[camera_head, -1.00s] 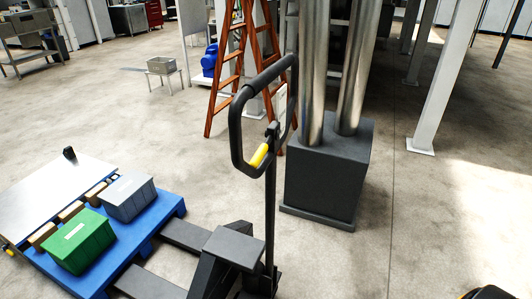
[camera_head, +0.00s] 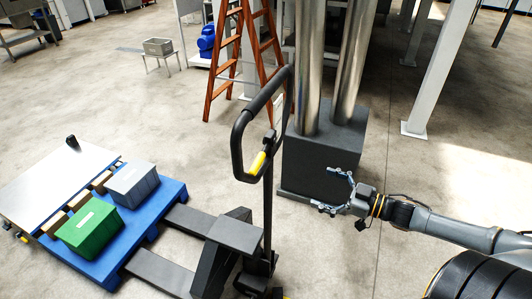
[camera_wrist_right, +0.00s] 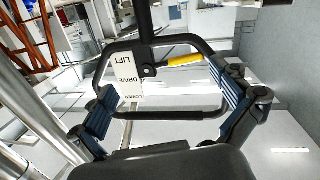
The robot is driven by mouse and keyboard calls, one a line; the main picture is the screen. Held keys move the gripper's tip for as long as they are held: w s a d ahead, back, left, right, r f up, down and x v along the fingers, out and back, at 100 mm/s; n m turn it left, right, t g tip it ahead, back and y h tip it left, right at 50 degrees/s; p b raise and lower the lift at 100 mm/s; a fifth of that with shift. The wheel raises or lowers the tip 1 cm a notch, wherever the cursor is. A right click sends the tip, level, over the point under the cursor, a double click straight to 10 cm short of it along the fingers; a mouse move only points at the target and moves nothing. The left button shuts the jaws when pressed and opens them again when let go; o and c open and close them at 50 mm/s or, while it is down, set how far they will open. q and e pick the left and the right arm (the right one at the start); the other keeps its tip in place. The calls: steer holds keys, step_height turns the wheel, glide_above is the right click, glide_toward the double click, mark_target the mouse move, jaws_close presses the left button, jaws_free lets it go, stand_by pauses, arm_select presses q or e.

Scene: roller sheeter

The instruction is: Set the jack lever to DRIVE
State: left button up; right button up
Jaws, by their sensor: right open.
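The pallet jack's black loop handle (camera_head: 236,140) stands upright in the middle of the head view. Its yellow lever (camera_head: 257,163) sits inside the loop near the bottom. In the right wrist view the yellow lever (camera_wrist_right: 185,60) points right from its pivot, beside a white label (camera_wrist_right: 124,80) reading LIFT, DRIVE, LOWER. The lever lies nearer LIFT than LOWER in that view. My right gripper (camera_head: 328,190) is open and empty, to the right of the handle and apart from it. Its spread fingers (camera_wrist_right: 165,113) frame the handle in the wrist view. My left gripper is not in view.
The jack's forks (camera_head: 165,270) run toward a blue pallet (camera_head: 172,192) with a green bin (camera_head: 90,228) and a grey bin (camera_head: 132,184). A dark block with metal columns (camera_head: 315,165) stands behind the handle. An orange ladder (camera_head: 222,75) stands farther back.

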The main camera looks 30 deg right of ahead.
steer(key=a+r+n+y, duration=0.1)
steer(key=a+r+y, duration=0.15)
steer(key=r, duration=0.25)
steer(key=p, duration=0.1)
glide_toward(261, 164)
steer(key=shift+g, duration=0.3)
steer(key=x, duration=0.7)
steer(key=shift+d+r, duration=0.1)
steer(key=shift+r, duration=0.3)
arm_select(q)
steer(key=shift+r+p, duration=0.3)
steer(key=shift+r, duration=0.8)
arm_select(e)
steer(key=shift+x, duration=0.8)
steer(key=shift+f, duration=0.15)
